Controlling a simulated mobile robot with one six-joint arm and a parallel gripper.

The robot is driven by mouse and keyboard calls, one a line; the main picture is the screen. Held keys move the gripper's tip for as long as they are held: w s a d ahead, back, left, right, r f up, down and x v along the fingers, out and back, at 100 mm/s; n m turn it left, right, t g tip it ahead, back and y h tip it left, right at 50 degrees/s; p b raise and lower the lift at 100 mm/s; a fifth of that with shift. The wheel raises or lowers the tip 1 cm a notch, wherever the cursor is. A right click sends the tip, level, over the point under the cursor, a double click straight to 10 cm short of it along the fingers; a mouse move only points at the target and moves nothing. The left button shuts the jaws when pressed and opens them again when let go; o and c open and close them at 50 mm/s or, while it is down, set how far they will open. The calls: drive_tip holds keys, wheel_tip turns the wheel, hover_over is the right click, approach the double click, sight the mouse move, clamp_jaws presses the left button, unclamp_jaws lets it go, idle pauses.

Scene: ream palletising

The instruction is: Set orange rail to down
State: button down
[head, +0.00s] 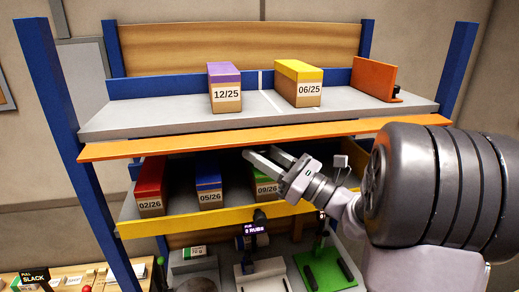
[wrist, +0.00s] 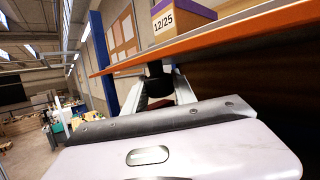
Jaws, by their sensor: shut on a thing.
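The orange rail (head: 250,136) runs along the whole front edge of the upper grey shelf. It also shows in the wrist view (wrist: 225,37), crossing above my fingers. The exact contact is shadowed and partly hidden.
On the upper shelf stand a purple-topped box (head: 225,88), a yellow-topped box (head: 298,84) and an orange upright plate (head: 374,78). Below, red (head: 150,187), blue (head: 208,181) and green (head: 266,188) boxes stand behind a yellow rail (head: 220,219). Blue posts (head: 62,110) flank the rack.

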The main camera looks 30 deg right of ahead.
drive_tip(key=c, duration=1)
unclamp_jaws()
drive_tip(key=shift+s, duration=0.1)
drive_tip(key=shift+s+d, duration=0.1)
drive_tip(key=b+v, duration=0.8)
drive_tip(key=v, duration=0.9)
drive_tip(key=shift+s+d, duration=0.1)
drive_tip(key=shift+f, duration=0.1)
